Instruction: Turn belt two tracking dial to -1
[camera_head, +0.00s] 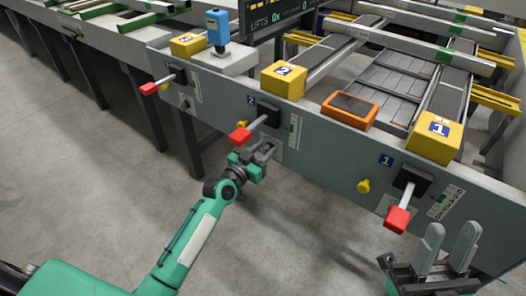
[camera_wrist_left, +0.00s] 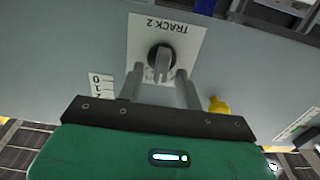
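In the left wrist view, a white plate marked TRACK 2 (camera_wrist_left: 143,36) appears upside down on the grey panel. The dial (camera_wrist_left: 161,62) at its middle is a dark round knob with a paler grip bar, which stands roughly upright in this view. My left gripper (camera_wrist_left: 158,80) has one finger on each side of the dial, with gaps visible beside the bar. The fingers hide parts of the plate, and I cannot read the dial's scale. In the head view my left gripper (camera_head: 265,152) is at the panel below the belt two lever and hides the dial. My right gripper (camera_head: 451,238) is open and empty.
A red-handled lever (camera_head: 240,136) and a yellow knob (camera_wrist_left: 218,105) are close to my left gripper. Another red-handled lever (camera_head: 398,218) and yellow knob (camera_head: 363,186) are near my right gripper. An orange-framed device (camera_head: 350,110) sits on the panel's top edge. The floor in front is clear.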

